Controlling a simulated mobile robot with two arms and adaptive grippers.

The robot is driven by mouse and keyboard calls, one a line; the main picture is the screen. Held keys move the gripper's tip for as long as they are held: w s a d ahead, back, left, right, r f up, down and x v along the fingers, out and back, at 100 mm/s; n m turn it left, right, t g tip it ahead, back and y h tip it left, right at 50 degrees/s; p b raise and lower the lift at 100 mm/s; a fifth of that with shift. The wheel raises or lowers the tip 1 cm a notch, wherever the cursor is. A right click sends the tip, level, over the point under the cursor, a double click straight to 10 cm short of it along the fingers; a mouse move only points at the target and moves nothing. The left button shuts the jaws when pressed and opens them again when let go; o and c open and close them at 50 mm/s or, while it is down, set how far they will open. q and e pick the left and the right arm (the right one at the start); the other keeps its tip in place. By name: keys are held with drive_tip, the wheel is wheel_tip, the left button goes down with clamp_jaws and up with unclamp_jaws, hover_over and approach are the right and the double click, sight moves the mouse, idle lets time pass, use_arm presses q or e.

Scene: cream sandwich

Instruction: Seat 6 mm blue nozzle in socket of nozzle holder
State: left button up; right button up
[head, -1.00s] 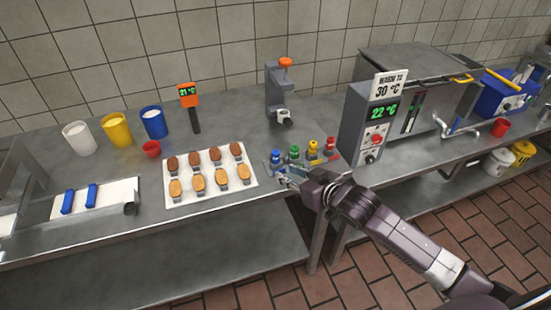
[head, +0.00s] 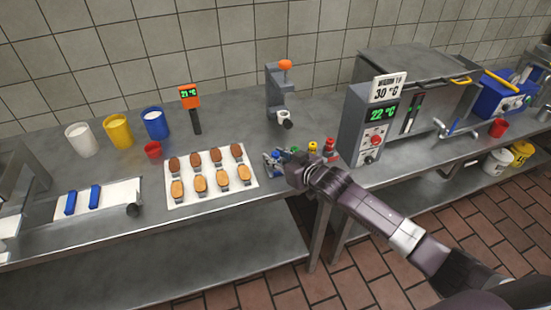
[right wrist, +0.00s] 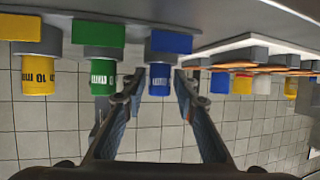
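The blue nozzle (head: 275,157) stands at the left end of a row of coloured nozzles near the front edge of the counter. In the right wrist view, upside down, the blue nozzle (right wrist: 160,80) lies between the two fingers of my right gripper (right wrist: 160,88), with a visible gap on each side. The gripper is open, and in the head view the right gripper (head: 287,168) is beside the row, hiding part of it. A grey stand with an orange knob (head: 277,90) and a light ring (head: 284,115), apparently the nozzle holder, stands behind. My left gripper is out of view.
Green (right wrist: 103,75), yellow (right wrist: 37,72) and red (head: 329,146) nozzles stand beside the blue one. A white tray of cookies (head: 176,202) lies to the left. A grey control box (head: 356,125) stands to the right. The counter between the row and the stand is clear.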

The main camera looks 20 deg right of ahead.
sight(276, 153)
drive_tip(key=shift+w, duration=0.15)
drive_tip(key=shift+c, duration=0.5)
clamp_jaws()
wheel_tip(276, 153, up, 20)
drive_tip(key=b, duration=0.1)
drive_tip(key=shift+b, duration=0.4)
